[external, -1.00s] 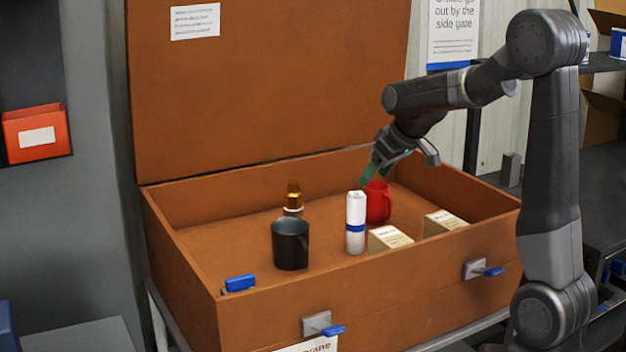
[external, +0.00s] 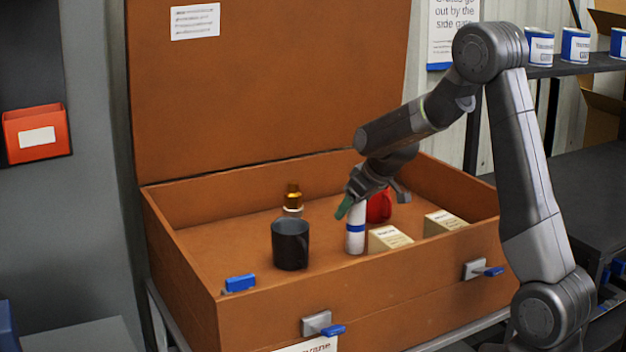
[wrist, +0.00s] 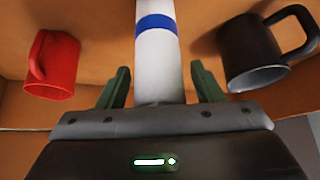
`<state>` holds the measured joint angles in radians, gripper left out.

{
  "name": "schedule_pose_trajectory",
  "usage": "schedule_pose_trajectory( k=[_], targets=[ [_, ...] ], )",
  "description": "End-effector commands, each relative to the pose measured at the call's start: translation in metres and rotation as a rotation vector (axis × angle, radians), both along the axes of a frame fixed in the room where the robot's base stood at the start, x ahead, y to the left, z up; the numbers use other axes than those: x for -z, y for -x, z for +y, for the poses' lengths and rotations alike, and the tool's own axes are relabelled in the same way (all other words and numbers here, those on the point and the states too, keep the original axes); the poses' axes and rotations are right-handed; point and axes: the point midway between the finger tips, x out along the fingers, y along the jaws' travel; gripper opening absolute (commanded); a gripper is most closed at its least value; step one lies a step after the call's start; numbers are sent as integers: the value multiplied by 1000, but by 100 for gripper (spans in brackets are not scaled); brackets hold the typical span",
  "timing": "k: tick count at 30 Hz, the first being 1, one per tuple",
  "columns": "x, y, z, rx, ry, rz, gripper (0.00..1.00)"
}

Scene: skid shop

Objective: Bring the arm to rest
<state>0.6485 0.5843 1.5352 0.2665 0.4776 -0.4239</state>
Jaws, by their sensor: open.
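My gripper (wrist: 158,88) is open, with its green fingers on either side of a white cylinder with a blue band (wrist: 156,50) in the wrist view; I cannot tell whether they touch it. In the external view my gripper (external: 362,207) is low inside the open brown crate (external: 245,322), at the top of the same white cylinder (external: 355,242) and partly in front of it. The cylinder stands upright on the crate floor. My arm is bent and reaches in from the right.
A black mug (external: 290,246) and an amber-topped bottle (external: 293,198) stand left of the cylinder. A red mug (external: 380,207) is behind it. Two cream boxes (external: 388,239) (external: 443,222) are to its right. The raised lid (external: 270,90) stands at the back.

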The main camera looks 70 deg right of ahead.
Motion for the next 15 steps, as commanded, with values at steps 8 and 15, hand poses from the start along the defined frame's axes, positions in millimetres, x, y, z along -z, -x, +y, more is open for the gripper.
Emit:
schedule_pose_trajectory(
  k=[8,15],
  targets=[
    [2,-1,-1,0,0,-1,60],
    [2,-1,-1,1,1,0,60]
  ],
)
